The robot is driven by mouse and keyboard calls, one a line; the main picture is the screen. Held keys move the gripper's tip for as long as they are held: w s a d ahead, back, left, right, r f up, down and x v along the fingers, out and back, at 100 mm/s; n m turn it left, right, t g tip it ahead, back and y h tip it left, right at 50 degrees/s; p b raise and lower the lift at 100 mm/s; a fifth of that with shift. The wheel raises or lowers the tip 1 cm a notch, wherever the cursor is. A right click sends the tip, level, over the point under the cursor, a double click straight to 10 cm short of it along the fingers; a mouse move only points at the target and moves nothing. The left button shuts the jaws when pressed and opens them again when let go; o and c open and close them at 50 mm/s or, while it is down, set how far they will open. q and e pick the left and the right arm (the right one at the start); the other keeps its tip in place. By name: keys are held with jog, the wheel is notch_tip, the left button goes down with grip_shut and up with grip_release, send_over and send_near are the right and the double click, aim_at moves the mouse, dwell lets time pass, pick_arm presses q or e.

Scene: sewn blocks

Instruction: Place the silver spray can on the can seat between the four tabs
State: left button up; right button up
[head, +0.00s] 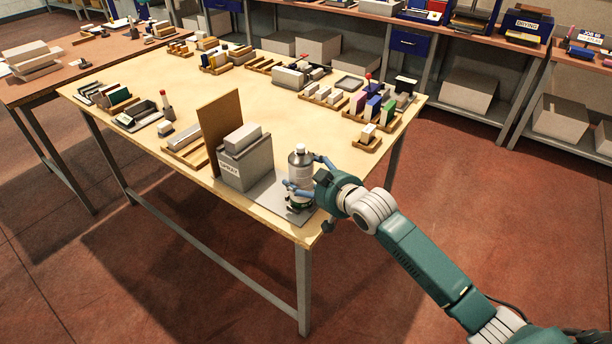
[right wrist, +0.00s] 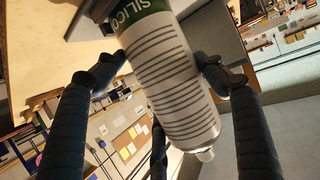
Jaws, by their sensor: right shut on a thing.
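The silver spray can (head: 300,160) stands about upright at the near right corner of the table, over a grey plate (head: 266,196). My right gripper (head: 303,188) is shut around the can's body. In the right wrist view the can (right wrist: 172,80) sits between my gripper's fingers (right wrist: 160,75), with a striped label, a green band and its white nozzle pointing down the picture. Around the can's base the can seat and its tabs are mostly hidden by fingers and can, so I cannot tell whether the can touches the seat. My left gripper is not in view.
A grey box marked SPRAY (head: 245,168) stands just left of the can, with a brown upright board (head: 221,128) behind it. Wooden trays of blocks (head: 372,115) lie toward the back right. The table's middle (head: 290,112) is clear.

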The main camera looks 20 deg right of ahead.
jog(key=o, duration=1.6)
jog(key=shift+s, duration=0.1)
jog(key=b+v, duration=0.1)
jog(key=v, duration=1.1)
jog(key=shift+b, duration=0.4)
